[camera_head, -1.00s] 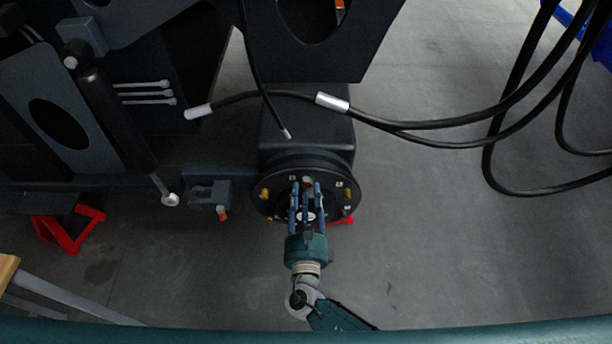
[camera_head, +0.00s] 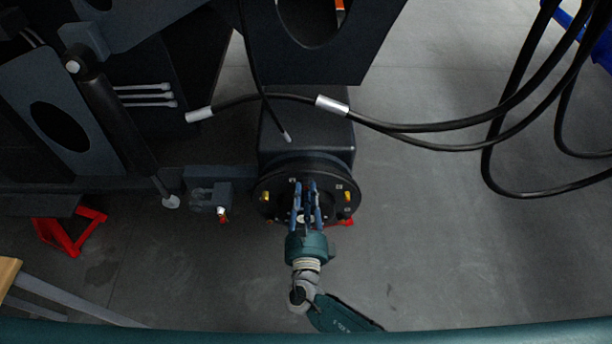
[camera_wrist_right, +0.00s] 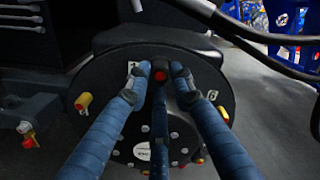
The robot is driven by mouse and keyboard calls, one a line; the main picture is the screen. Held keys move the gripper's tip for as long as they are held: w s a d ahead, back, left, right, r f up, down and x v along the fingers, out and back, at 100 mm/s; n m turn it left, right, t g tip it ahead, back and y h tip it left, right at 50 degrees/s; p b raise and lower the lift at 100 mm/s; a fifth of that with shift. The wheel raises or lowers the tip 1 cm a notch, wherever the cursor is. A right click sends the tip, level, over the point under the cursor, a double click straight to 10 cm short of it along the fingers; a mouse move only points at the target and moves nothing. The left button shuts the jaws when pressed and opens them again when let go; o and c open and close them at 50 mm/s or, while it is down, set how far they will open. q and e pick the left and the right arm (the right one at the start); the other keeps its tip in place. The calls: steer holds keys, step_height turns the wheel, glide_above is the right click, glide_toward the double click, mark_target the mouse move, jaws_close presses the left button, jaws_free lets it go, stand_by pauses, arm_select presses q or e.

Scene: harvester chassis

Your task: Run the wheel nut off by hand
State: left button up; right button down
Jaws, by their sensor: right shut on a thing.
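The wheel hub (camera_head: 274,211) is a dark round disc facing me, with studs and nuts around its face. My right gripper (camera_head: 305,186) reaches up to it from below, its blue fingers against the upper part of the disc. In the right wrist view, the fingers (camera_wrist_right: 160,80) close around a small dark nut with a red end (camera_wrist_right: 160,74) at the top of the hub. The fingers hide most of that nut. Yellow nuts or caps stand on the left (camera_wrist_right: 84,101) and right (camera_wrist_right: 223,114) of the disc. My left gripper is not in view.
A black hose with silver ends (camera_head: 332,103) crosses above the hub and runs right. A grey bracket (camera_head: 208,196) and a cylinder rod (camera_head: 164,190) are to the left. A red stand (camera_head: 72,232) is on the floor at left.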

steer(key=shift+r+n+p, duration=0.25)
steer(key=shift+n+p, duration=0.2)
steer(key=shift+n, duration=0.65)
steer(key=shift+s+f+n, duration=0.1)
steer(key=shift+f+n, duration=0.2)
steer(key=shift+n, duration=0.5)
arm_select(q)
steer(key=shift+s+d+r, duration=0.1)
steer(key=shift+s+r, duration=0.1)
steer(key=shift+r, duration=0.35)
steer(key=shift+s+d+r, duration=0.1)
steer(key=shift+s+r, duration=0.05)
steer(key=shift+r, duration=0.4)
arm_select(e)
steer(key=c, duration=1.4)
jaws_free()
steer(key=shift+c, duration=0.2)
steer(key=shift+c, duration=1)
steer(key=shift+s, duration=0.1)
steer(key=shift+s+r+p, duration=0.1)
steer(key=shift+s+p, duration=0.35)
steer(key=shift+s, duration=0.55)
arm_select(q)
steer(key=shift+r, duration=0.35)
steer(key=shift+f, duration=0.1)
arm_select(e)
steer(key=shift+w, duration=0.15)
